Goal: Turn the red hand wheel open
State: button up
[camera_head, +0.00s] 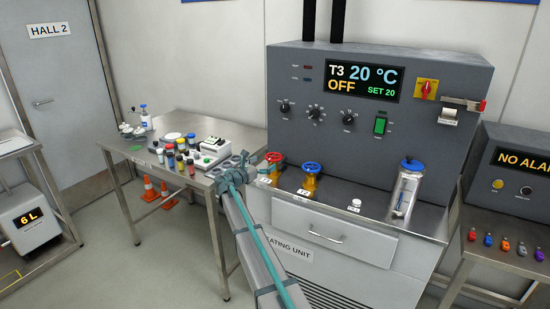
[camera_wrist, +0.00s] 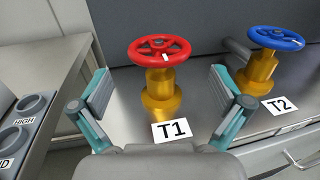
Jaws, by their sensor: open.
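The red hand wheel (camera_wrist: 160,47) sits on a brass valve body behind a label reading T1 in the wrist view. In the head view the red wheel (camera_head: 274,157) shows at the left end of the heating unit's top, partly behind my gripper. My gripper (camera_wrist: 168,100) is open, with one finger to the left and one to the right of the valve in the picture. The fingers do not appear to touch the wheel. In the head view my gripper (camera_head: 255,167) is just left of the red wheel.
A blue hand wheel (camera_wrist: 275,38) on a brass valve labelled T2 stands close to the right. The heating unit's panel (camera_head: 340,130) rises behind, reading T3 20 °C OFF. A glass vessel (camera_head: 405,190) stands further right. A cluttered steel table (camera_head: 150,155) is at left.

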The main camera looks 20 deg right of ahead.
aim_at(276, 157)
jog(key=p+x, duration=0.2)
jog(key=x, duration=0.6)
jog(key=shift+w, duration=0.1)
jog(key=shift+c, duration=0.2)
jog(key=c, duration=1)
jog(key=shift+f, duration=0.1)
jog(key=shift+n+t, duration=0.3)
jog(key=shift+t, duration=0.2)
